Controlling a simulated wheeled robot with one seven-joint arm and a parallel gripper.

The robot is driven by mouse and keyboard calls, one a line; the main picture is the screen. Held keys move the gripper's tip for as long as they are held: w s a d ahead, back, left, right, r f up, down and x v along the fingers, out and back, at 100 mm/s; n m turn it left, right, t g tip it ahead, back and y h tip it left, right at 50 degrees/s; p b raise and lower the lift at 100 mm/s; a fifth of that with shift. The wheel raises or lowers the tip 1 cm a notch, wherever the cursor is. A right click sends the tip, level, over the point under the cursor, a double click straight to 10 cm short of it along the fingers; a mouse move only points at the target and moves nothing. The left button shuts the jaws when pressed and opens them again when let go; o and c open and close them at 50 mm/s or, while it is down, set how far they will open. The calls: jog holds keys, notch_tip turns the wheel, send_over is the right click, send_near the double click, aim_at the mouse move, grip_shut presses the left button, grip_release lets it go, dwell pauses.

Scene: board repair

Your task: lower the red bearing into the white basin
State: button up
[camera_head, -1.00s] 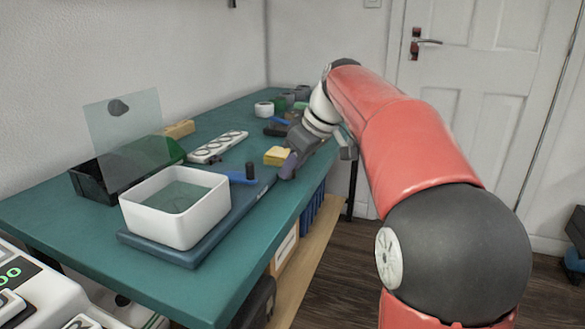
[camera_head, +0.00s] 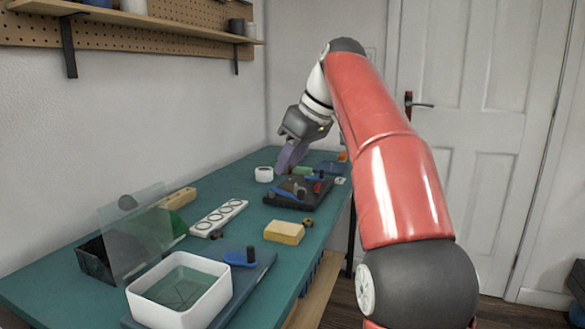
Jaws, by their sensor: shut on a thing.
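The white basin (camera_head: 207,309) stands on a blue-grey board at the near end of the bench, with greenish liquid inside. My gripper (camera_head: 285,168) is at the far part of the bench, well beyond the basin, tilted downward with purple-grey fingers. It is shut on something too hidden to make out. A small red piece (camera_head: 317,187) shows on the black tray below and right of the fingers. I cannot tell whether it is the red bearing.
A clear panel (camera_head: 137,232) leans up from a black box (camera_head: 94,262) beside the basin. A yellow block (camera_head: 284,232), a white strip with round holes (camera_head: 219,215), a black tray (camera_head: 290,199) and a white ring (camera_head: 264,174) lie between. A shelf (camera_head: 185,28) is on the wall.

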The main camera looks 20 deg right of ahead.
jog(key=s+a+f+b, duration=0.3)
jog(key=s+a, duration=0.4)
jog(key=a, duration=0.3)
jog(key=s+a+f+b, duration=0.4)
jog(key=s+a, duration=0.2)
jog(key=a, duration=0.3)
jog(key=shift+s+a+b, duration=0.3)
jog(key=shift+s+a, duration=0.05)
jog(key=shift+a, duration=0.05)
jog(key=shift+w, duration=0.1)
jog(key=shift+w+a+f+p, duration=0.1)
jog(key=shift+w+a+p, duration=0.15)
jog(key=shift+p, duration=0.15)
jog(key=shift+f+b, duration=1.9)
jog(key=shift+f, duration=0.45)
